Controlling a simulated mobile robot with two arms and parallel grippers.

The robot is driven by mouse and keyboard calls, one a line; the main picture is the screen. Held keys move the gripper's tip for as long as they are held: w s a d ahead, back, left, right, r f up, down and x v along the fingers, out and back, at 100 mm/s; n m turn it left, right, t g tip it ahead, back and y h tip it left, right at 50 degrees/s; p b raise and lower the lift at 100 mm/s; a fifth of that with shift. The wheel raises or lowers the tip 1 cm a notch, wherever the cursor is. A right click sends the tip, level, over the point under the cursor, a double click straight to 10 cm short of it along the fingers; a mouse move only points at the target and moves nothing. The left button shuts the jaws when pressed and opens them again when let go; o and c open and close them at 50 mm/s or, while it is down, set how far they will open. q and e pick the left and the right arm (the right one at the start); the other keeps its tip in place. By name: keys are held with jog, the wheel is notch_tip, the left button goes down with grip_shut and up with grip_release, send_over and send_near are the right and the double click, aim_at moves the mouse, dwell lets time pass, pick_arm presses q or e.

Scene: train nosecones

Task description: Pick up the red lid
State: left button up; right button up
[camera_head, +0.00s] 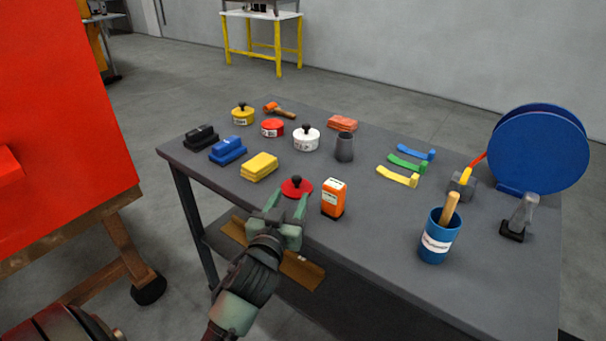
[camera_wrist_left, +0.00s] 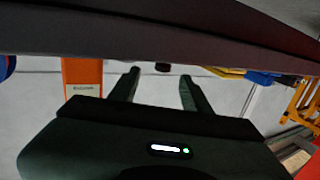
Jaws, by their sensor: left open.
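The red lid (camera_head: 290,188) with its black knob lies on the grey table near its front edge. My left gripper (camera_head: 289,195) is open and empty at the near side of the lid, with its two fingers pointing at it. In the left wrist view my left gripper (camera_wrist_left: 158,78) has its fingers apart, and a small dark piece, apparently the lid's knob (camera_wrist_left: 162,67), shows beyond and between them. The table edge hides the rest of the lid there. I cannot tell whether the fingers touch the lid. My right gripper is not in view.
An orange box (camera_head: 333,198) stands close right of the lid; yellow blocks (camera_head: 260,167) lie left.

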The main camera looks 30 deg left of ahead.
aim_at(295, 181)
pick_arm(q)
jog(key=shift+x, duration=0.95)
jog(key=shift+w+a+r, duration=0.15)
jog(key=shift+w, duration=0.2)
jog(key=shift+w+a+r+p, duration=0.2)
jog(key=shift+w+a+p, duration=0.1)
jog(key=shift+w, duration=0.3)
jog(key=x, duration=0.3)
jog(key=shift+w+a+f, duration=0.1)
jog(key=shift+w+a, duration=0.2)
jog(key=shift+w, duration=0.25)
grip_shut()
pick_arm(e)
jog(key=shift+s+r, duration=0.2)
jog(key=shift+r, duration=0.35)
